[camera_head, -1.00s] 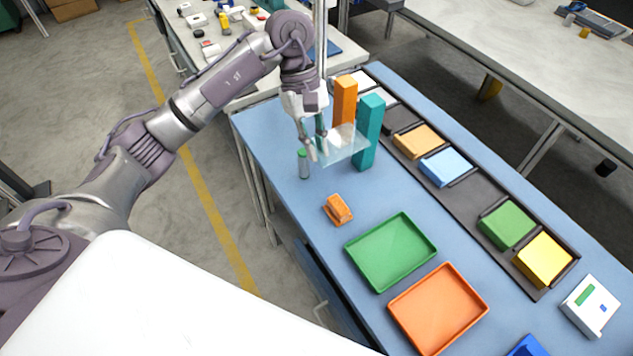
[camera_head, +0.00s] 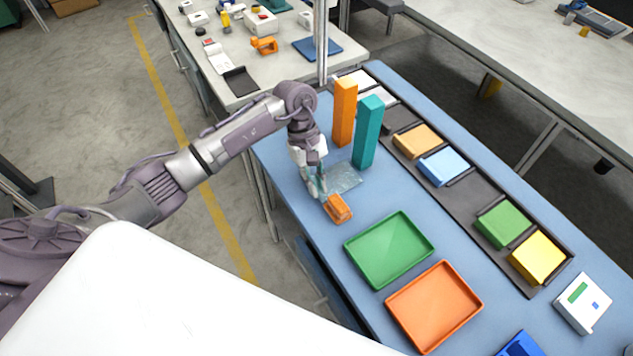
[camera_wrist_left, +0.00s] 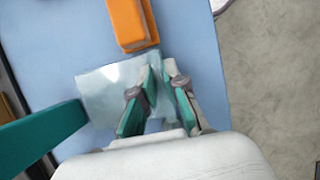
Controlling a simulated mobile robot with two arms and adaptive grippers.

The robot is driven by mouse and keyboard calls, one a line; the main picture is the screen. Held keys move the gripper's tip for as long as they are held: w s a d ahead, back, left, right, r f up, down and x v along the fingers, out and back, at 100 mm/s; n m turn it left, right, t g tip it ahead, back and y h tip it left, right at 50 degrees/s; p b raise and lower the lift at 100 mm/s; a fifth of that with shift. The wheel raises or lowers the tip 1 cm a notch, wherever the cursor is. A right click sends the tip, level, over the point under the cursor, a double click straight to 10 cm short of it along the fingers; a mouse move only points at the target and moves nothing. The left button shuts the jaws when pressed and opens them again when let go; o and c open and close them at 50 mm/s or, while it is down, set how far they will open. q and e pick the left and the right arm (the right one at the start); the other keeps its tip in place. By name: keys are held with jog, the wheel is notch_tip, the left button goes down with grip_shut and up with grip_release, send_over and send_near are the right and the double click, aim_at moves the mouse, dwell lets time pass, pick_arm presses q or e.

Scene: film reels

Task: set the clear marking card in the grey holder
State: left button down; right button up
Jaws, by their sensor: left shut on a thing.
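My left gripper (camera_head: 322,193) is shut on the card's edge, and the fingers show close up in the wrist view (camera_wrist_left: 160,72). The gripper is beside the small orange piece (camera_head: 338,208), with the card's edge near it. I cannot tell whether the card touches the table. I cannot clearly pick out the grey holder. My right gripper is not in view.
An orange block (camera_head: 344,112) and a teal block (camera_head: 367,132) stand upright close behind the card. A green tray (camera_head: 352,247) and an orange tray (camera_head: 394,309) lie nearer. A dark rack (camera_head: 480,195) with coloured bins runs along the right.

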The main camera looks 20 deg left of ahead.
pick_arm(q)
jog(key=shift+f, duration=0.15)
jog(key=c, duration=1.2)
grip_release()
